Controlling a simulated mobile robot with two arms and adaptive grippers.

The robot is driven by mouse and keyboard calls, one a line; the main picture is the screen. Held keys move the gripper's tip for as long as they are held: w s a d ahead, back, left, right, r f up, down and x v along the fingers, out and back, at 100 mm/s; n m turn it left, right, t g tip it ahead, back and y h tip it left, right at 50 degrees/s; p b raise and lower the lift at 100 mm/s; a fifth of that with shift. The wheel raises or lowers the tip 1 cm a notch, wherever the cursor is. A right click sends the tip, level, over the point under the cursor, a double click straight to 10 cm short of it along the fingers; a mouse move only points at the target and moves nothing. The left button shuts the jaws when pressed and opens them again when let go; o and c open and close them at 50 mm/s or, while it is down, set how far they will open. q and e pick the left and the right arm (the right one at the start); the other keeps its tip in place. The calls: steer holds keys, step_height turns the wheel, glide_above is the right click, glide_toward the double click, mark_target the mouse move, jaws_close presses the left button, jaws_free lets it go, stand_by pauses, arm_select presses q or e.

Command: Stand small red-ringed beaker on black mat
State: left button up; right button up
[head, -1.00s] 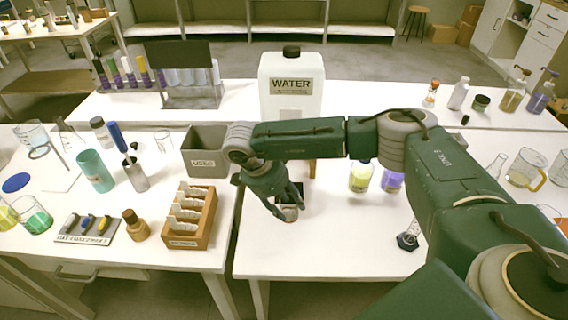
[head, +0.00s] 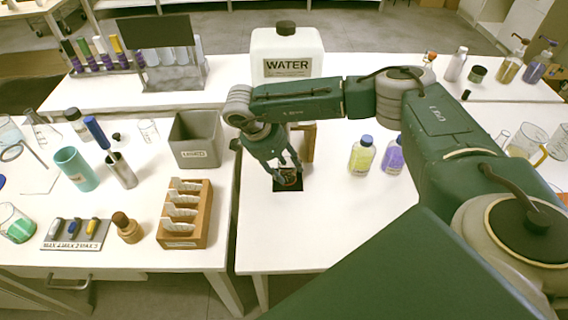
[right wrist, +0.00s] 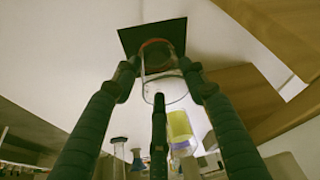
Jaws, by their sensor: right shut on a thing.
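The small clear beaker (head: 289,181) is held in my right gripper (head: 286,168) over the black mat (head: 281,189). In the right wrist view the beaker (right wrist: 165,90) shows its red ring (right wrist: 157,46) at the end against the black mat (right wrist: 133,41). The fingers of my right gripper (right wrist: 160,78) are closed around the beaker's sides. I cannot tell whether its base touches the mat. My left gripper is in neither view.
The big water container (head: 287,50) is on the rear table. The table in front of the mat is clear.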

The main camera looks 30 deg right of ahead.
steer(key=shift+s, duration=0.15)
steer(key=o, duration=1.2)
steer(key=shift+d+f, duration=0.15)
steer(key=shift+f, duration=0.1)
steer(key=shift+o, duration=0.8)
steer(key=shift+w, duration=0.2)
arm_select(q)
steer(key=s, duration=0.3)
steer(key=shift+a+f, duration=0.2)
arm_select(e)
steer(key=shift+s+r, duration=0.1)
steer(key=shift+r, duration=0.05)
steer(key=shift+r, duration=0.2)
steer(key=shift+a+r, duration=0.3)
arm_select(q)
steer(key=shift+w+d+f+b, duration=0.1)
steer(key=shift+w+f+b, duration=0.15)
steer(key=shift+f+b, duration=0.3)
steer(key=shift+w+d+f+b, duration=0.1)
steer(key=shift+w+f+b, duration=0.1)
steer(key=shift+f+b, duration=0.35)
arm_select(e)
steer(key=v, duration=1.1)
